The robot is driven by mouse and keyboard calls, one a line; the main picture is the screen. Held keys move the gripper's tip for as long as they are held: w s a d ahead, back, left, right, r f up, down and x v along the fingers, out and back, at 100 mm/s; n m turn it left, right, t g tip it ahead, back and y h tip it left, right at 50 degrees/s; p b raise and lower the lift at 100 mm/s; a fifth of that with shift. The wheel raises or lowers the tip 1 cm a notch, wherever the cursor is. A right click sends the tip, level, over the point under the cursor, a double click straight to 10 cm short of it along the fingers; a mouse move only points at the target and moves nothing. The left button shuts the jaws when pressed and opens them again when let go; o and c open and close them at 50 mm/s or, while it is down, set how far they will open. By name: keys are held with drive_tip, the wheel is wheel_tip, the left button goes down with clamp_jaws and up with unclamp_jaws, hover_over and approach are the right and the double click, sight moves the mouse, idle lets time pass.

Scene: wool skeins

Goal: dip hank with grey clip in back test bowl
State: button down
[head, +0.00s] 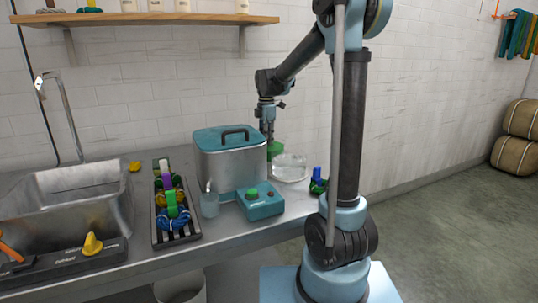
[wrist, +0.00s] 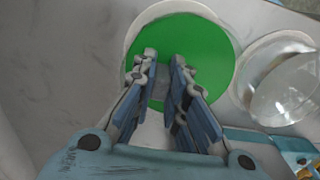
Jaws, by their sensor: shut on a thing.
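My gripper (head: 267,122) points down behind the lidded pot. In the wrist view its fingers (wrist: 162,80) are shut on a small grey clip (wrist: 160,82). The hank under the clip is not clearly visible. Directly below the fingers is the back test bowl, a round bowl with a pale rim (wrist: 133,32) and a green inside (wrist: 205,50). I cannot tell whether the hank touches the green. A clear glass bowl (head: 290,167) stands beside it, nearer the front; it also shows in the wrist view (wrist: 285,85).
A steel pot (head: 225,168) with a teal lid stands left of the bowls. In front are a teal control box (head: 261,203) and a beaker (head: 210,205). A dark rack (head: 163,240) holds several clipped hanks. A blue-clipped hank (head: 318,182) lies right of the clear bowl.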

idle(0.5)
drive_tip(key=shift+w+d+r, duration=0.25)
drive_tip(key=shift+d+r, duration=0.1)
drive_tip(key=shift+d, duration=0.2)
drive_tip(key=shift+a, duration=0.1)
drive_tip(key=shift+s+a+f, duration=0.3)
drive_tip(key=shift+a+f, duration=0.15)
drive_tip(key=shift+a, duration=0.1)
drive_tip(key=shift+w+d+r, duration=0.1)
drive_tip(key=shift+d, duration=0.05)
drive_tip(key=shift+w+d+r, duration=0.2)
drive_tip(key=shift+d+r, duration=0.15)
drive_tip(key=shift+d, duration=0.15)
drive_tip(key=shift+r, duration=0.1)
wheel_tip(320, 180, up, 8)
drive_tip(key=shift+r, duration=0.15)
idle(1.3)
idle(1.0)
